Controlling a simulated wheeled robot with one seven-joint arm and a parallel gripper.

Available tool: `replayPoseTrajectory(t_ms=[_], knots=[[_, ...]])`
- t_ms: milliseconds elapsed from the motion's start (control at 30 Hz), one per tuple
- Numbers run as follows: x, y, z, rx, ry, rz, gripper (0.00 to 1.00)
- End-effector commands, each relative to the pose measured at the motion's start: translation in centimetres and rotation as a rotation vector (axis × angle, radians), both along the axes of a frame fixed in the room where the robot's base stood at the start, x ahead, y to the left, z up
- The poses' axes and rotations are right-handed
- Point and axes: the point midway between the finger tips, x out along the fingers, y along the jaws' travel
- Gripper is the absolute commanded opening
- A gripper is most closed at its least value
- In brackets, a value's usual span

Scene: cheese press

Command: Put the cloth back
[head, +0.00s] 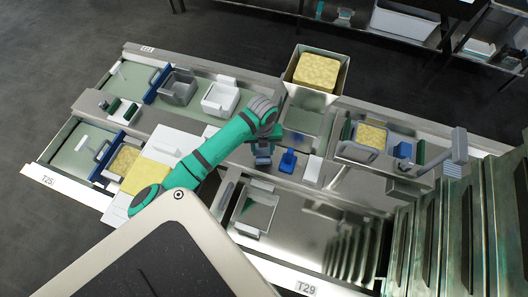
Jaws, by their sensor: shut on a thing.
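A flat, smooth yellow sheet (143,177), which may be the cloth, lies on a white board at the left. My arm covers part of its lower edge. My gripper (263,158) is at the middle of the bench, below the teal arm's bend, well to the right of the yellow sheet. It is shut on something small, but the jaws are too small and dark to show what. A blue block-like piece (288,161) stands just right of my gripper, seemingly apart from it.
A metal hopper (299,91) with a textured yellow block stands behind my gripper. A grey bin (179,86) and white bin (220,97) stand at the back left. A framed unit (340,152) and grey lever (459,146) are at the right. Bare steel lies front right.

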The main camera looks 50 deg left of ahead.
Motion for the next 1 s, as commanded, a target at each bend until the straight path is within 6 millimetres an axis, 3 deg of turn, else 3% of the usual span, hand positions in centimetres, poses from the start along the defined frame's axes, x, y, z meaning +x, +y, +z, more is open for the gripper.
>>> replayPoseTrajectory(t_ms=[167,433,800,833,867,900,1000], knots=[[0.7,0.1,-0.8,0.001,0.001,-0.001,0.21],[0.8,0.1,-3.9,0.0,0.0,0.0,0.21],[0.7,0.1,-4.2,0.0,0.0,0.0,0.21],[0.7,0.1,-4.2,0.001,-0.001,0.0,0.48],[0.7,0.1,-4.2,0.001,-0.001,0.0,0.55],[0.7,0.1,-4.2,0.001,-0.001,0.0,0.62],[0.7,0.1,-4.2,0.001,-0.001,0.0,0.62]])
